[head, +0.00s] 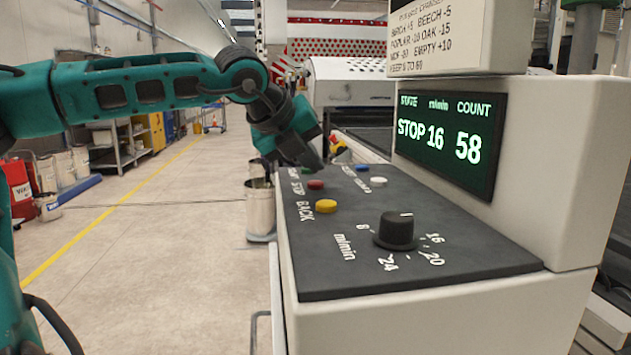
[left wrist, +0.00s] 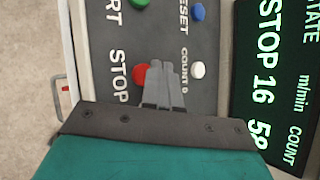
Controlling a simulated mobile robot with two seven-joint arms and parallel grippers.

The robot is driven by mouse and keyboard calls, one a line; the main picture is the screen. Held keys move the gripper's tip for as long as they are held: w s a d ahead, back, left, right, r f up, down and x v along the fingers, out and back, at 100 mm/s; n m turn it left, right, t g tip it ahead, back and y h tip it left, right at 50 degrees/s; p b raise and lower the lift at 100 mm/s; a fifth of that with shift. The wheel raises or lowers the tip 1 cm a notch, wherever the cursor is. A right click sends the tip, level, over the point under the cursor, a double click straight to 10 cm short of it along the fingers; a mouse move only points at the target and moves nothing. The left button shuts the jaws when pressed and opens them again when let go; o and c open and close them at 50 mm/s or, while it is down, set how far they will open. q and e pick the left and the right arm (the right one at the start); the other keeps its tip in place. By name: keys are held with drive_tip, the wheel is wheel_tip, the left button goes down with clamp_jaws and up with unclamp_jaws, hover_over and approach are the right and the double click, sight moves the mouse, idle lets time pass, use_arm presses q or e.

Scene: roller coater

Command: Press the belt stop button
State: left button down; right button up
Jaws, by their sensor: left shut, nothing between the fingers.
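The red button (head: 315,184), beside the word STOP, sits on the dark sloping control panel (head: 455,263). In the left wrist view the red button (left wrist: 140,73) is partly covered by my fingers. My left gripper (head: 317,166) is shut and empty, over the panel just beyond the red button in the head view. In the left wrist view its fingertips (left wrist: 156,65) overlap the button's right edge; I cannot tell whether they touch it. The display (head: 448,143) reads STOP, 16 and 58. My right gripper is not in view.
A yellow button (head: 326,206) marked BACK and a black knob (head: 396,231) sit nearer on the panel. Blue (head: 362,167) and white (head: 378,181) buttons lie to the right. A green button (left wrist: 140,2) shows in the left wrist view. The display housing rises at right.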

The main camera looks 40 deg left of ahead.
sight(311, 183)
use_arm(q)
drive_tip(key=shift+r+p, duration=1.6)
drive_tip(key=shift+r, duration=0.9)
